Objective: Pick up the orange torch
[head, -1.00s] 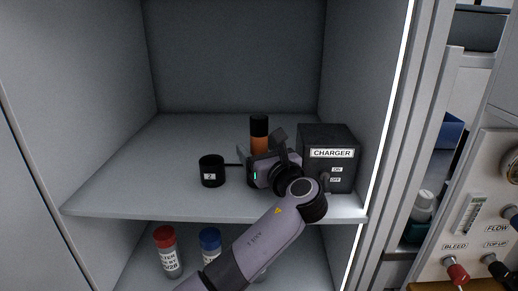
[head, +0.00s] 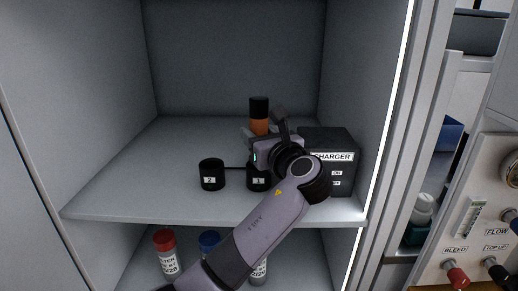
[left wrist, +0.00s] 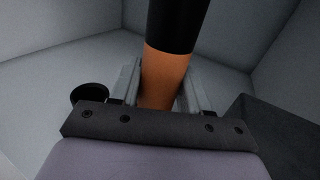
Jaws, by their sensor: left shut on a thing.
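The orange torch (head: 259,127) has an orange body and a black top end, and it is upright above the charging cup marked 1 (head: 258,181) on the cabinet shelf. My left gripper (head: 254,134) is shut on the torch's orange body. In the left wrist view the torch (left wrist: 166,78) stands between the two fingers of my left gripper (left wrist: 160,90). The torch's lower end is hidden behind my gripper in the head view, so I cannot tell whether it is clear of the cup. My right gripper is not in view.
An empty-looking black cup marked 2 (head: 211,174) stands left of cup 1. The black charger box (head: 338,188) is close on the right. Red-capped (head: 166,252) and blue-capped (head: 209,241) bottles stand below the shelf (head: 110,190). The shelf's left side is clear.

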